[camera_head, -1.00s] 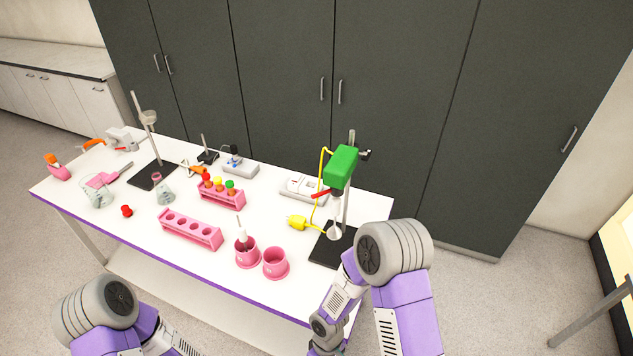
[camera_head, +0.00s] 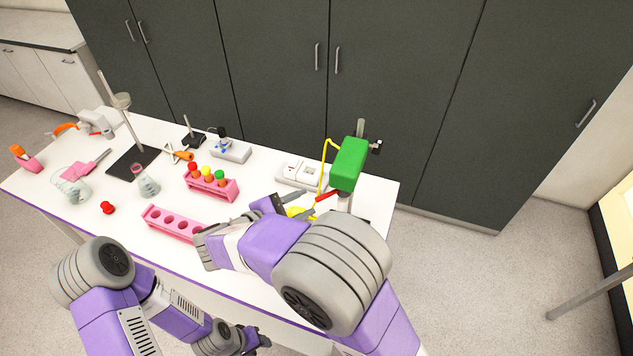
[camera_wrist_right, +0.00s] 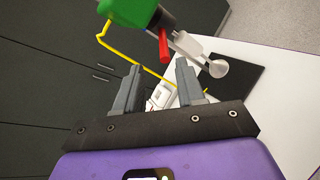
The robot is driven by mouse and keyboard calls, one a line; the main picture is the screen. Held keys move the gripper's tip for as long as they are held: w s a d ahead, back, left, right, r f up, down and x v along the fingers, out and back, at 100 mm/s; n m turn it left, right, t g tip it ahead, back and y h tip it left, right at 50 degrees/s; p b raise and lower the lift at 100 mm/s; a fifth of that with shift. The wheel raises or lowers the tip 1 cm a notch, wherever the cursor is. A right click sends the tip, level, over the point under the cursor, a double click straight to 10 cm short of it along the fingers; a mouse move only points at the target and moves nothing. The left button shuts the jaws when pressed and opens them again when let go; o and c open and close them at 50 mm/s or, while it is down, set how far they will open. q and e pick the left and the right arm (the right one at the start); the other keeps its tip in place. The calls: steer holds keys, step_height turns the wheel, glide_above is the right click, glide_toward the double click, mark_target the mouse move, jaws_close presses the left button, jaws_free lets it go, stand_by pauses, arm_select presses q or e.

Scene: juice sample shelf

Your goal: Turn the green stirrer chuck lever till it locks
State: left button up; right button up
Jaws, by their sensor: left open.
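The green stirrer (camera_head: 348,165) is clamped to an upright stand at the right end of the table. It also shows at the top of the right wrist view (camera_wrist_right: 130,10). Its red lever (camera_head: 328,194) sticks out low on the side, and points down toward the jaws in the right wrist view (camera_wrist_right: 164,45). My right gripper (camera_wrist_right: 158,68) is open and empty, with the lever just beyond its fingertips; I cannot tell if they touch. My left gripper (camera_head: 262,341) is open, low in front of the table's edge, away from the stirrer.
A yellow cable (camera_head: 324,165) hangs beside the stirrer. A pink rack (camera_head: 172,223) and a rack of capped tubes (camera_head: 212,186) stand left of my right arm. My right arm hides the pink cups' place.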

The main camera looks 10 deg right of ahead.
mark_target(316, 200)
steer(key=shift+d+f, duration=0.25)
steer(key=shift+d, duration=1)
steer(key=x, duration=0.3)
steer(key=shift+w+d+f+p, duration=0.1)
steer(key=shift+w+f+p, duration=0.2)
steer(key=shift+w, duration=0.15)
steer(key=shift+d, duration=0.25)
jaws_close()
